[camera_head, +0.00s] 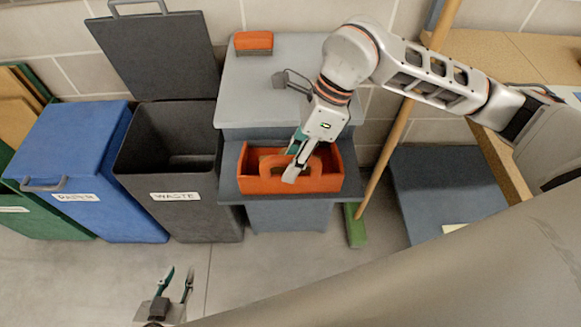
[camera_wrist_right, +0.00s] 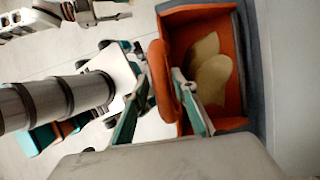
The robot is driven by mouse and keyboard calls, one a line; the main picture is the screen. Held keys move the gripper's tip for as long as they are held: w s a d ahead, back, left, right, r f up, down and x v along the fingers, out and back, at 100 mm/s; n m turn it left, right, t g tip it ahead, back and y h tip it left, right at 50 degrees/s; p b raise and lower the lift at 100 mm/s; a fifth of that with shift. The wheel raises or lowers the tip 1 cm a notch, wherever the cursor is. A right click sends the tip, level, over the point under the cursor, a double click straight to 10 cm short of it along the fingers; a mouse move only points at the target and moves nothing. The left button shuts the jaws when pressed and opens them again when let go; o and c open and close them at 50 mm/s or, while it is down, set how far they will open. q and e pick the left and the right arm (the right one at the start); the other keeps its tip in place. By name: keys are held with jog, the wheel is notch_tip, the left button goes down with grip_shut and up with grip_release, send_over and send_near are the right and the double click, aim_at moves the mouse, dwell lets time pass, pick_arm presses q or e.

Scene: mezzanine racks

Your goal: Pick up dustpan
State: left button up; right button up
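The orange dustpan (camera_head: 325,182), a box-like pan with an arched handle, sits on the grey ledge below the bench top. In the right wrist view its orange wall (camera_wrist_right: 205,17) and handle (camera_wrist_right: 163,80) are close, and pale tan pieces (camera_wrist_right: 208,70) lie inside it. My right gripper (camera_head: 293,160) reaches down over the pan, with its fingers on either side of the handle. Whether they press on the handle I cannot tell. My left gripper (camera_head: 176,282) is low in the head view, away from the pan, with its fingers apart and empty.
An open dark waste bin (camera_head: 180,215) and a blue lidded bin (camera_head: 75,160) stand left of the grey bench (camera_head: 260,85). An orange block (camera_head: 253,42) lies on the bench top. A green-headed broom (camera_head: 356,225) leans right of it. Clear floor lies in front.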

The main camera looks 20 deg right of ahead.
grip_shut()
